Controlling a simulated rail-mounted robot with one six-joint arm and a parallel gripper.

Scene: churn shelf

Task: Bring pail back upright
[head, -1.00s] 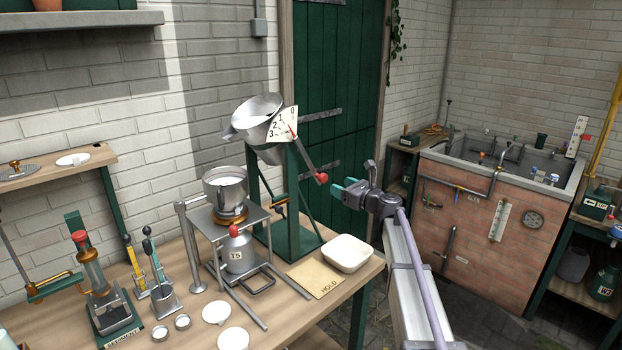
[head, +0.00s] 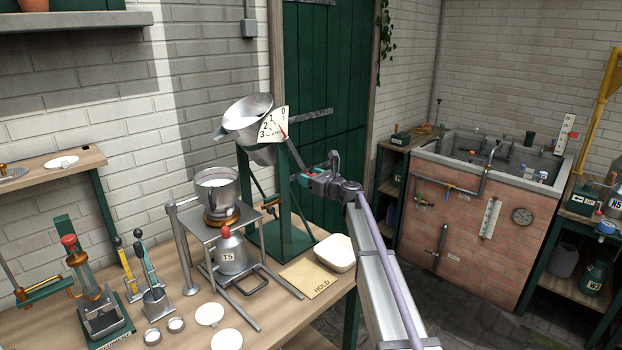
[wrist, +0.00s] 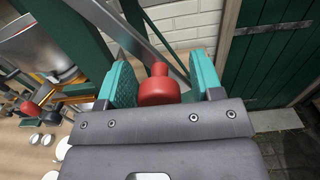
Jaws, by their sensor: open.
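The metal pail (head: 247,117) hangs tilted in a green stand (head: 281,225) on the bench, its mouth leaning toward the left. A lever (head: 294,156) slopes down from the pail toward my gripper (head: 312,177). In the wrist view, the lever's red knob (wrist: 159,86) sits between my two teal fingers, which are apart on either side. I cannot tell if either finger touches it.
A steel pot (head: 217,192) on a small stand and a flask marked T5 (head: 231,252) are left of the pail stand. A white tray (head: 336,253) and a HOLD card (head: 311,279) lie below my gripper. A green door (head: 331,90) is behind.

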